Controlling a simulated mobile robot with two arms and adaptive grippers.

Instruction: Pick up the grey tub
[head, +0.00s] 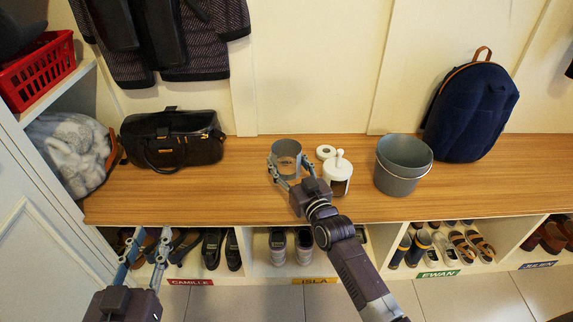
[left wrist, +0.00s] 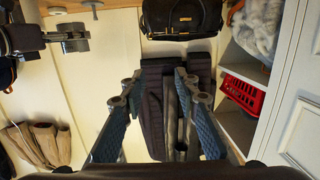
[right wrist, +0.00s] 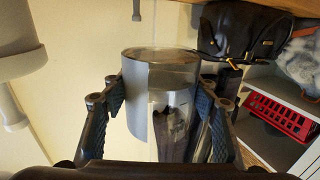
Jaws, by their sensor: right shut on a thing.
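The grey tub (head: 286,148), a small open cylinder, is in the head view over the middle of the wooden bench. My right gripper (head: 285,172) is shut on its sides; the fingers also show on both sides of the tub (right wrist: 160,70) in the right wrist view. The gripper hides part of the tub's lower side, and I cannot tell whether its base touches the bench. My left gripper (head: 151,238) is open and empty at the lower left, in front of the cubbies. Its spread fingers also show in the left wrist view (left wrist: 157,85).
A larger grey bucket (head: 400,183) and a navy backpack (head: 470,110) are farther right. A black bag (head: 172,137) is left. The bench (head: 235,195) is clear between.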

